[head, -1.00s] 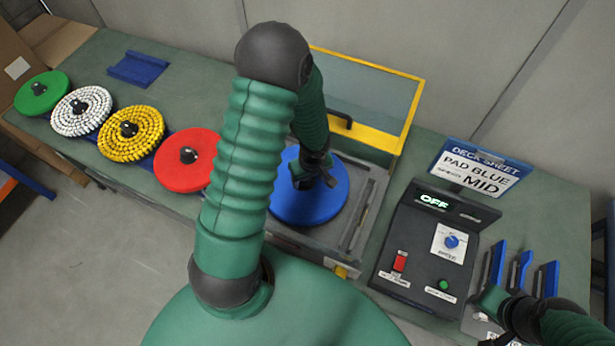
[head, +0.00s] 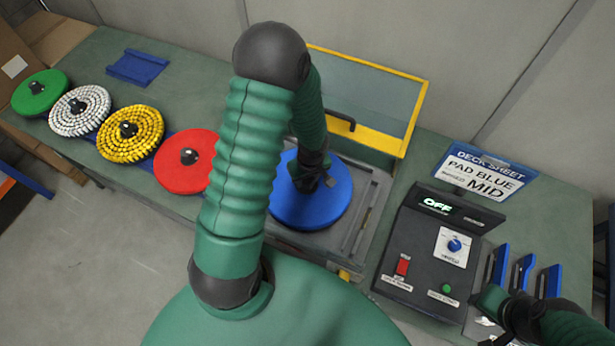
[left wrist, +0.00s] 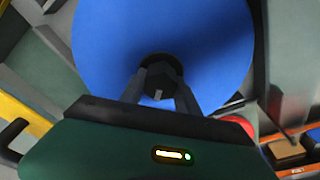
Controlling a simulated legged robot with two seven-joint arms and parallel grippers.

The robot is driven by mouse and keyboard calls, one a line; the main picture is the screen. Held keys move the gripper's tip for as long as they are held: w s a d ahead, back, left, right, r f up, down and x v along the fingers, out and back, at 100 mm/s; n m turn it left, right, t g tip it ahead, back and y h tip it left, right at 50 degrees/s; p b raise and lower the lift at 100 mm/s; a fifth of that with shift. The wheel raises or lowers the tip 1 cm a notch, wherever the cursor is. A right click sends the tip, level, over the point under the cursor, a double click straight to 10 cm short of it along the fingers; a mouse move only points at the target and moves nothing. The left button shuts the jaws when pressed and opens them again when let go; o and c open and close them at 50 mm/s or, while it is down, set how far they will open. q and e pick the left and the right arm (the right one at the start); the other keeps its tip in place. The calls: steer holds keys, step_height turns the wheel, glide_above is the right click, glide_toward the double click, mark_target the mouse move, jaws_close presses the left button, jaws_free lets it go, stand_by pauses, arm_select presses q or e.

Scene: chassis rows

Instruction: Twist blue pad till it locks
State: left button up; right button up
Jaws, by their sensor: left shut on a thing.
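The blue pad (head: 312,207) lies flat in the grey machine bay, under the raised yellow-framed lid. My left gripper (head: 308,178) comes down over the pad's middle. In the left wrist view the fingers (left wrist: 162,92) are closed on the dark hub (left wrist: 160,68) at the centre of the blue pad (left wrist: 165,25). The hub is mostly hidden by the gripper in the head view, and I cannot see the pad's seat or any lock. My right gripper (head: 490,300) is at the lower right beside blue-handled holders; its fingers are not clear.
Red (head: 186,172), yellow (head: 112,146), white and green pads stand in a row on the left of the bench. The yellow-framed lid (head: 385,140) stands open behind the bay. A control box (head: 415,225) reading OFF and a deck sheet sign (head: 470,188) stand at right.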

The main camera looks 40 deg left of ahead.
arm_select(q)
steer(key=shift+a, duration=0.3)
jaws_close()
steer(key=shift+d+m, duration=0.1)
steer(key=shift+m, duration=1.1)
steer(key=m, duration=0.3)
steer(key=m+p, duration=0.1)
steer(key=shift+d+r+t+h, duration=0.2)
steer(key=shift+r+t+h, duration=0.1)
steer(key=shift+t, duration=0.1)
steer(key=m+p, duration=0.2)
steer(key=m, duration=0.2)
steer(key=shift+h, duration=0.3)
steer(key=shift+a+m+p, duration=0.1)
steer(key=shift+m+p, duration=0.35)
steer(key=shift+m, duration=0.25)
steer(key=o, duration=1)
jaws_free()
steer(key=shift+a+f+b, duration=0.1)
steer(key=shift+f+b, duration=0.2)
steer(key=shift+f, duration=0.05)
steer(key=shift+c, duration=0.2)
steer(key=o, duration=0.4)
steer(key=shift+c, duration=0.2)
arm_select(e)
steer(key=r, duration=0.3)
steer(key=shift+a+r, duration=0.2)
steer(key=shift+r, duration=0.05)
